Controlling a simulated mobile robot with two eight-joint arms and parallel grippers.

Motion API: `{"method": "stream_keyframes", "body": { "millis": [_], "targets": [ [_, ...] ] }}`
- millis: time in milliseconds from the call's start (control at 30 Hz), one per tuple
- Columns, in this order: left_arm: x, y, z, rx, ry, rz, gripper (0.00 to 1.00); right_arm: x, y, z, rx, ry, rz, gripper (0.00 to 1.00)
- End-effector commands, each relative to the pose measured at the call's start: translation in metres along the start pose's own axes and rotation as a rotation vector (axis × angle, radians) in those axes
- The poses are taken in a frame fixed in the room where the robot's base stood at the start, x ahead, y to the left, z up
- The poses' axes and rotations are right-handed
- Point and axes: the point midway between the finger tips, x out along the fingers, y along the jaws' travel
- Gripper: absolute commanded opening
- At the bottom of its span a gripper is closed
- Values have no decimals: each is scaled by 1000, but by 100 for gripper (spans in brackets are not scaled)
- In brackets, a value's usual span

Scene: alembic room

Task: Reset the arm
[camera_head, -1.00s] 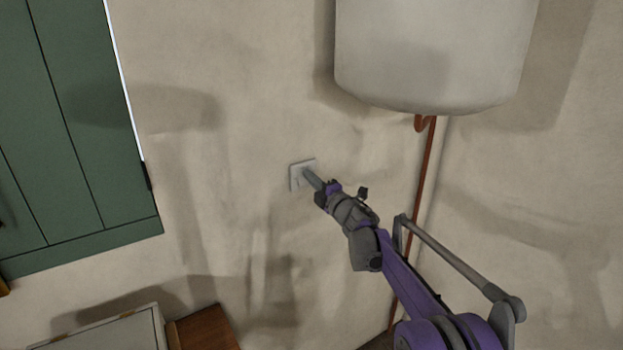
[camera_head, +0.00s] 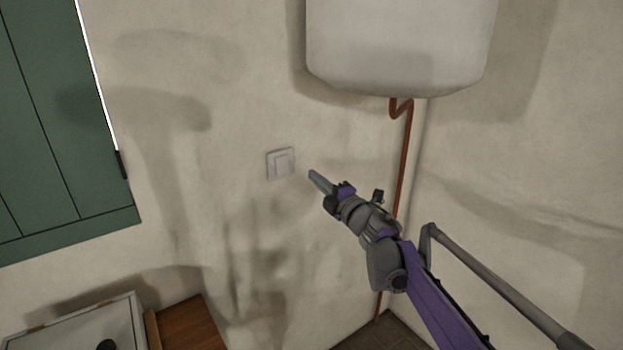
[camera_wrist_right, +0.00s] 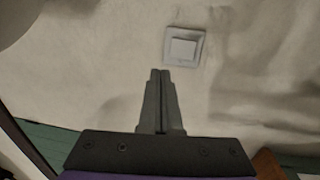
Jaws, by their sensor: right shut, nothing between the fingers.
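My right gripper (camera_head: 318,181) is shut and empty, its two grey fingers together. In the head view it stands to the right of the light switch, apart from it. The light switch (camera_head: 280,163) is a white square plate on the beige wall. In the right wrist view the switch (camera_wrist_right: 184,47) is above and slightly right of the shut fingertips (camera_wrist_right: 160,74). My right arm reaches in from the lower right. My left gripper is not in view.
A white tank (camera_head: 400,45) hangs on the wall above, with a copper pipe (camera_head: 404,160) running down from it. A green shutter or door (camera_head: 60,130) is at the left. A pale box (camera_head: 80,325) and a brown wooden surface (camera_head: 190,325) are at the lower left.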

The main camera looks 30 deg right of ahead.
Motion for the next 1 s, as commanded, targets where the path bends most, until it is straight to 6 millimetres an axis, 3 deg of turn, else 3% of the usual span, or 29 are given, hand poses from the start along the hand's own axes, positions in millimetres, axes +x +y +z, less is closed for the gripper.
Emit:
{"method": "stream_keyframes", "body": {
  "millis": [467,633,767,867,1000],
  "targets": [
    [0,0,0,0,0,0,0,0,1,-1,5,-4,0,0],
    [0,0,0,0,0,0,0,-16,3,-9,146,-121,-5,0],
    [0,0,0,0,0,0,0,-60,-16,-24,424,-330,-55,0],
    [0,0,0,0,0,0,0,-112,-55,-45,680,-506,-145,0],
    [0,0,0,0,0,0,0,-188,-120,-86,979,-707,-317,0]
  ]
}}
